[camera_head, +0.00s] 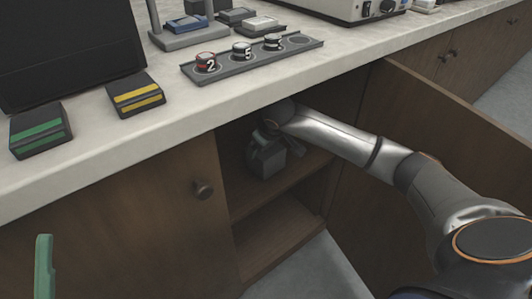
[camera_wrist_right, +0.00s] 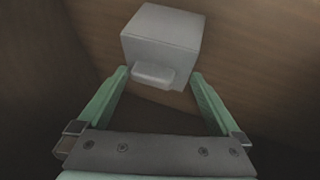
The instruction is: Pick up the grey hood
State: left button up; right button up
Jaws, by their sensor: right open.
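The grey hood (camera_wrist_right: 160,35) is a box with a small protruding handle (camera_wrist_right: 153,74), seen in the right wrist view. In the head view the hood (camera_head: 267,160) stands on the upper shelf inside the open cabinet. My right gripper (camera_wrist_right: 160,74) is open, with its green fingers on either side of the handle and gaps showing. The head view shows my right arm reaching into the cabinet; its fingers are hard to make out there. One green finger of my left gripper (camera_head: 43,266) shows at the lower left, so its opening cannot be judged.
The cabinet door (camera_head: 450,130) stands open at right, beside my right arm. The counter (camera_head: 200,105) overhangs the opening. On it are a tray (camera_head: 250,62) with numbered cylinders and green (camera_head: 38,132) and yellow-striped (camera_head: 136,96) blocks. A closed door with a knob (camera_head: 203,189) is left.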

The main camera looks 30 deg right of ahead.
jog(key=shift+r, duration=0.1)
jog(key=c, duration=1.5)
